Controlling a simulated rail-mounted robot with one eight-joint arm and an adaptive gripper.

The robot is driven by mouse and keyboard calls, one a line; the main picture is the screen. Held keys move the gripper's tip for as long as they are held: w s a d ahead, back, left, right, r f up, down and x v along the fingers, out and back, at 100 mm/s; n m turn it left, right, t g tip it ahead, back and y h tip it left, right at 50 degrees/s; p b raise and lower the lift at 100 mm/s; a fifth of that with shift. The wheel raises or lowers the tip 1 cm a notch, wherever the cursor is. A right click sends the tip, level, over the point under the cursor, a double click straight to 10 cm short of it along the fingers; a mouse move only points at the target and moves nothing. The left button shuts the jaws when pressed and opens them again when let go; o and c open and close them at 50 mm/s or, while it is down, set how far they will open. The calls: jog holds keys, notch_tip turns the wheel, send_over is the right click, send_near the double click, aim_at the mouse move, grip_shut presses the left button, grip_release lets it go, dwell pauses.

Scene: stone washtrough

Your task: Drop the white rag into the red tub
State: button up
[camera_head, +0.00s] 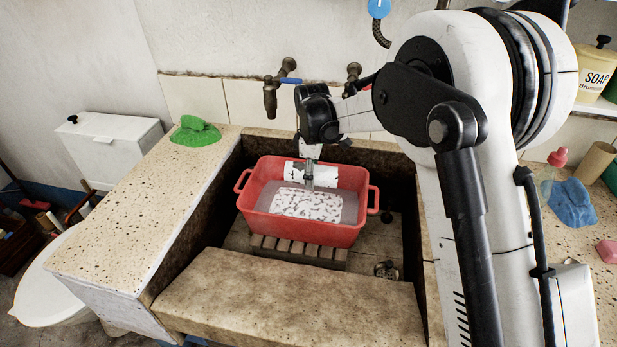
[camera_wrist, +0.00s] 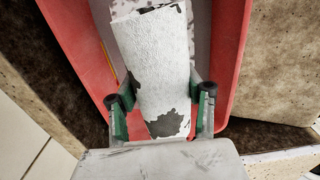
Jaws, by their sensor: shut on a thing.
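The red tub (camera_head: 300,232) stands in the stone trough, and its red walls also show in the wrist view (camera_wrist: 80,45). My gripper (camera_head: 309,181) is inside the tub's outline in the head view, pointing down. In the wrist view my gripper (camera_wrist: 163,96) has its fingers on both sides of the white rag (camera_wrist: 155,55), a white strip with dark patches. It is shut on this rag, which also shows beside the fingers in the head view (camera_head: 296,172). The rag's height above the tub floor is hard to tell.
A white, dark-speckled flat piece (camera_head: 307,204) lies in the tub. The tub stands on a wooden slatted rack (camera_head: 298,250). A tap (camera_head: 271,98) is behind. A green cloth (camera_head: 194,131) lies on the left ledge, a blue cloth (camera_head: 571,204) on the right.

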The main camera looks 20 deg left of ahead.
notch_tip(320, 180, down, 5)
jog(key=shift+f+b, duration=0.1)
jog(key=shift+b, duration=0.95)
jog(key=o, duration=1.1)
jog(key=shift+o, duration=0.2)
notch_tip(320, 180, up, 12)
jog(key=shift+r, duration=0.1)
